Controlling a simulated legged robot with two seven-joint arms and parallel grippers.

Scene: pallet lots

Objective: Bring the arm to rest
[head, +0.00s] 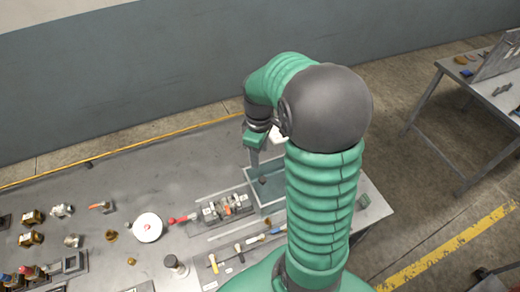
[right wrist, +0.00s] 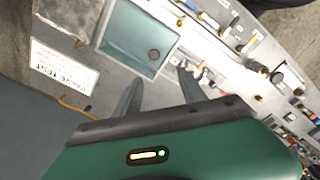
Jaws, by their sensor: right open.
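My right arm, green with dark joints, reaches up the middle of the head view and bends over the grey table (head: 120,185). My right gripper (head: 254,158) points down above the back end of a teal-lined bin (head: 270,208). In the right wrist view, the two dark fingers (right wrist: 160,76) are spread apart with nothing between them. The bin (right wrist: 125,32) lies just beyond the fingertips there, with a small dark round piece (right wrist: 154,54) inside. My arm hides part of the bin in the head view. My left gripper is not in view.
A rack of parts (head: 228,207) stands left of the bin. A white round dish (head: 147,227) and several brass fittings lie further left. A sign reading "VALVE TEST" (right wrist: 64,66) lies beside the bin. Another table (head: 480,85) stands at right across open floor.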

